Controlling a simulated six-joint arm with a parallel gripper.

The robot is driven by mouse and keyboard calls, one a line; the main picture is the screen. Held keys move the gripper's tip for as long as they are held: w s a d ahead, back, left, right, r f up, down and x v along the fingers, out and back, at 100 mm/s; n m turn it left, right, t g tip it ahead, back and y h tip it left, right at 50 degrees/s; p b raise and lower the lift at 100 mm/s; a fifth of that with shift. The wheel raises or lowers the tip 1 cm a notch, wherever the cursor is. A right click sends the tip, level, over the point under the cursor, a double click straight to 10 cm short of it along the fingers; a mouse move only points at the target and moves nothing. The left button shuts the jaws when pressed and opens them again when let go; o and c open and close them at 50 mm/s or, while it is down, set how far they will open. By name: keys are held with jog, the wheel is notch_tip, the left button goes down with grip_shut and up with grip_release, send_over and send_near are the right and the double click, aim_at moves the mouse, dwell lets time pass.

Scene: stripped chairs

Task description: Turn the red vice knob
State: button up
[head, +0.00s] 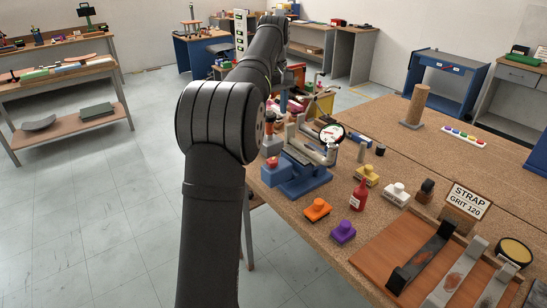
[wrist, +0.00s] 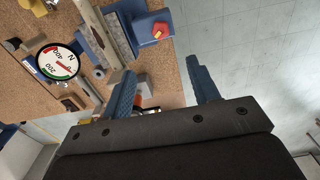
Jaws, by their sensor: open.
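The red vice knob (head: 272,162) sits on a blue block at the left end of the blue vice (head: 308,184), near the bench's left edge. In the wrist view the red knob (wrist: 160,31) shows near the top, on its blue mount. My gripper (wrist: 160,70) has its two blue fingers spread, with nothing held between them. The knob lies beyond the fingertips and apart from them. In the head view my dark arm reaches away past the vice, and I cannot make out the fingers there.
A round dial gauge (head: 332,132) stands by the vice, and also shows in the wrist view (wrist: 58,62). A red bottle (head: 359,195), an orange knob block (head: 317,209) and a purple one (head: 342,232) stand in front. Floor (head: 80,215) is open left of the bench.

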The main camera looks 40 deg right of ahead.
aim_at(272, 161)
notch_tip(272, 161, down, 17)
jog(key=shift+f, duration=0.1)
dwell(0.3)
jog(key=shift+c, duration=0.4)
jog(key=c, duration=0.9)
jog(key=shift+m, duration=0.4)
jog(key=m, duration=0.5)
jog(key=shift+a, duration=0.15)
jog(key=m, duration=0.6)
jog(key=shift+w+a, duration=0.1)
jog(key=shift+m, duration=0.3)
